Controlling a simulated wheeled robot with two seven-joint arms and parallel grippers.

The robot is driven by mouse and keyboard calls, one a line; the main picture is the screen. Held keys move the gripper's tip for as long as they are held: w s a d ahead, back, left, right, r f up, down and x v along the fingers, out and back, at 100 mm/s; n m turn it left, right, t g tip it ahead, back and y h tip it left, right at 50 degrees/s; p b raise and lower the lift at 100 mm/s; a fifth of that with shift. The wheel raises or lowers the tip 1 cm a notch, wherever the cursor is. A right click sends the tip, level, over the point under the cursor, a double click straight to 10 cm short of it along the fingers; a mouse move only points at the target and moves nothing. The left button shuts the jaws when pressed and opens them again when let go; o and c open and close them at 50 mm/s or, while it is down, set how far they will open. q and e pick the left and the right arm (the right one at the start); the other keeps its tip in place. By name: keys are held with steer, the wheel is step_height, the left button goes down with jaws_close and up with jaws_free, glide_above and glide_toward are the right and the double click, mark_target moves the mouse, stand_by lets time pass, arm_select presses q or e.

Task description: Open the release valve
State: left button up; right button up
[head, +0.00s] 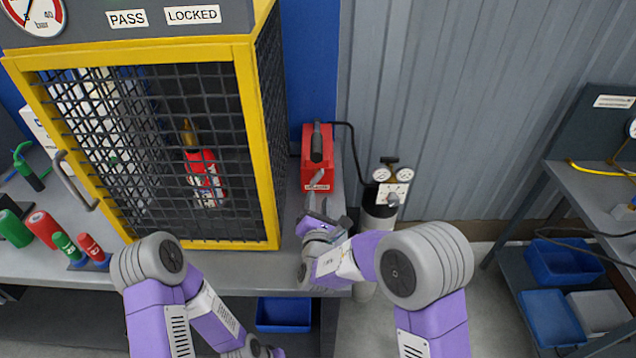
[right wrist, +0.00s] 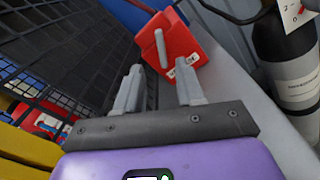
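A red box (head: 317,172) with a white label stands on the bench right of the yellow-framed cage. A grey lever (head: 317,140) is on it; the lever also shows in the right wrist view (right wrist: 160,48). I cannot tell for certain whether this lever is the release valve. My right gripper (head: 321,205) is open and empty, just in front of the red box and apart from the lever. My left arm reaches to the bottom edge; its gripper does not show.
The mesh cage (head: 262,150) stands close on the left of my right gripper, with a red extinguisher (head: 205,175) inside. A dark cylinder (head: 379,212) stands right of the bench, joined by a black hose (head: 352,140). Coloured cylinders (head: 42,228) lie at the left.

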mark_target(318, 179)
steer(key=shift+w+f, duration=0.35)
steer(key=shift+w, duration=0.25)
steer(key=shift+w+r+b, duration=0.1)
steer(key=shift+w+b, duration=0.2)
steer(key=shift+w, duration=3.15)
jaws_close()
